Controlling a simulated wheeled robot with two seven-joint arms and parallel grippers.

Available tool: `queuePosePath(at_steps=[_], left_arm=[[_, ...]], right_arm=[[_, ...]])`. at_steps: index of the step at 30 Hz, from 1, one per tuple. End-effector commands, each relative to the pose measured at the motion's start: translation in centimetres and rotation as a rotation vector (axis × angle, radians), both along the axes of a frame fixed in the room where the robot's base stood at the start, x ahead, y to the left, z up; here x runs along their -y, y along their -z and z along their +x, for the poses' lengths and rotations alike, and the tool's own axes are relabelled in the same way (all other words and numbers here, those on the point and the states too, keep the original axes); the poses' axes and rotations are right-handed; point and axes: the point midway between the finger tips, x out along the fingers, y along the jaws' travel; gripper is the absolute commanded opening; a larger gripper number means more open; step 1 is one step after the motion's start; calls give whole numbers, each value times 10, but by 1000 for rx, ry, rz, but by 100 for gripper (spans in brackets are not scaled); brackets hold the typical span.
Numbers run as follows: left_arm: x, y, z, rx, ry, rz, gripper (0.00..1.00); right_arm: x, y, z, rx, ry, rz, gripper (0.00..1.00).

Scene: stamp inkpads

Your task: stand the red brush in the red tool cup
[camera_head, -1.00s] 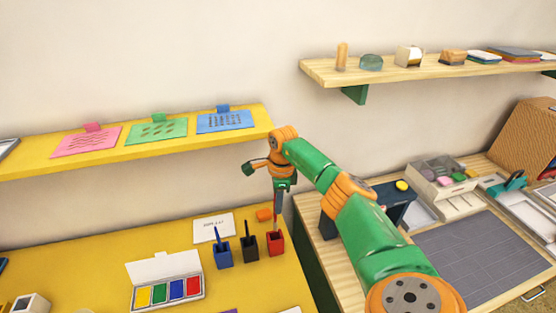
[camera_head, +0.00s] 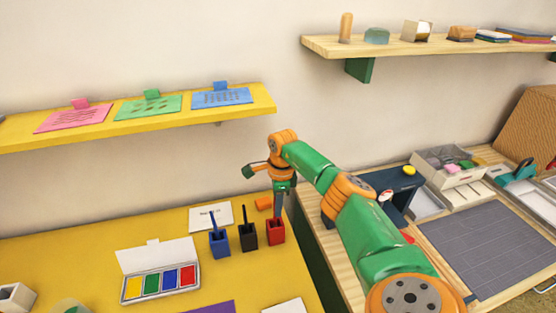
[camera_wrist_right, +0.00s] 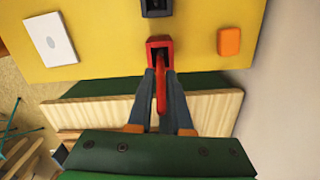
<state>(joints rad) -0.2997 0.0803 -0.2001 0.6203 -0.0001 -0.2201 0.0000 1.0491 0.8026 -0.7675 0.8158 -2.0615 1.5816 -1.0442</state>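The red tool cup (camera_head: 275,232) stands on the yellow table near its right edge, at the right end of a row of cups. My right gripper (camera_head: 279,210) is directly above it, pointing down. In the right wrist view the fingers (camera_wrist_right: 161,82) are closed on the red brush (camera_wrist_right: 161,98), one on each side. The brush's far end reaches the mouth of the red cup (camera_wrist_right: 159,43); how deep it sits inside is hidden. In the head view the fingers mostly hide the brush. My left gripper is not in view.
A black cup (camera_head: 248,236) and a blue cup (camera_head: 219,243), each holding a brush, stand left of the red cup. An orange block (camera_head: 264,204) lies behind it. An open paint box (camera_head: 160,276) lies front left. A wooden bench is at right.

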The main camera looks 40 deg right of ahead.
Motion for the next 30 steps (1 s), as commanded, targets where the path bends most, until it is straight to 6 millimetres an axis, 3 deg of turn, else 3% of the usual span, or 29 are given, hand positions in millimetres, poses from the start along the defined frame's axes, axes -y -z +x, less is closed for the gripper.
queuePosePath(at_steps=[1, 3, 12, 22, 30], left_arm=[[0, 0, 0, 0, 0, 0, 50], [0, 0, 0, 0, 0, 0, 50], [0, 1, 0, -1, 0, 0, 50], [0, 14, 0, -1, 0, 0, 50], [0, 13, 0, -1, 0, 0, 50]], right_arm=[[0, 0, 0, 0, 0, 0, 34], [0, 0, 0, 0, 0, 0, 47], [0, -3, 0, 2, 0, 0, 47], [3, -64, -1, 4, 1, -1, 47], [3, -71, -2, 0, 1, 0, 47]])
